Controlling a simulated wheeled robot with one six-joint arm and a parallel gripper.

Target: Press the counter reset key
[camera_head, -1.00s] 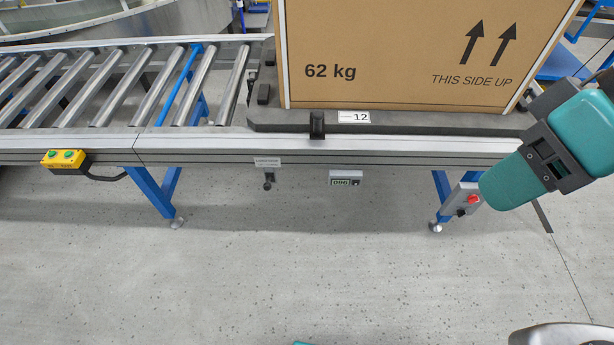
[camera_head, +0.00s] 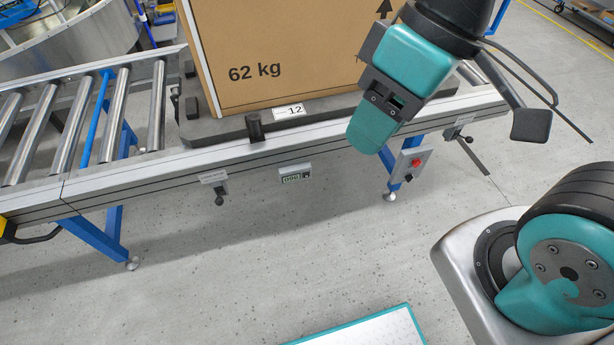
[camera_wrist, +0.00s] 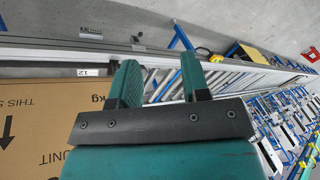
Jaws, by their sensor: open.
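The counter (camera_head: 295,174) is a small grey box with a green digit display, hanging below the conveyor's front rail. A small dark key (camera_head: 306,176) sits at the right of its display. The counter also shows small at the top of the wrist view (camera_wrist: 91,34), where its key is too small to make out. My gripper (camera_head: 368,135) is to the right of the counter and above it in the head view, apart from it. In the wrist view its two teal fingers (camera_wrist: 160,65) are spread with nothing between them.
A large carton (camera_head: 270,55) marked 62 kg stands on a dark pallet on the roller conveyor (camera_head: 120,100). A red-button box (camera_head: 411,163) hangs right of the counter, and a dark knob (camera_head: 222,189) left of it. The floor (camera_head: 230,265) before the counter is clear.

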